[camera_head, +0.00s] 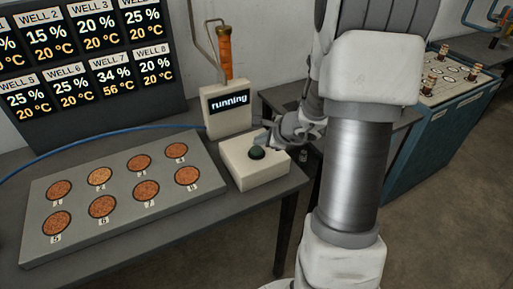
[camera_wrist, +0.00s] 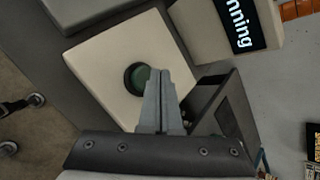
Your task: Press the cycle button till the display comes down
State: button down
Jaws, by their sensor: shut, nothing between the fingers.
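The cycle button is a dark green round button (camera_head: 257,153) on a cream box (camera_head: 262,178) at the table's right end. It also shows in the wrist view (camera_wrist: 138,76), partly covered by my fingers. The small display (camera_head: 228,104) behind the box reads "running" in light letters on black; part of that word shows in the wrist view (camera_wrist: 240,22). My gripper (camera_head: 262,139) is shut and empty, its fingertips at the button's edge. I cannot tell whether they touch it. The large board (camera_head: 85,65) lists wells; well 7 reads 34 % and 56 °C, the other readable ones 20 °C.
A grey plate (camera_head: 120,195) with several round brown wells lies on the table left of the box. A blue cable (camera_head: 95,139) runs behind it. A blue cabinet (camera_head: 440,135) stands at right.

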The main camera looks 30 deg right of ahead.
aim_at(259, 150)
jog(key=shift+r+p, duration=1.9)
jog(key=shift+r, duration=0.7)
jog(key=shift+f, duration=0.1)
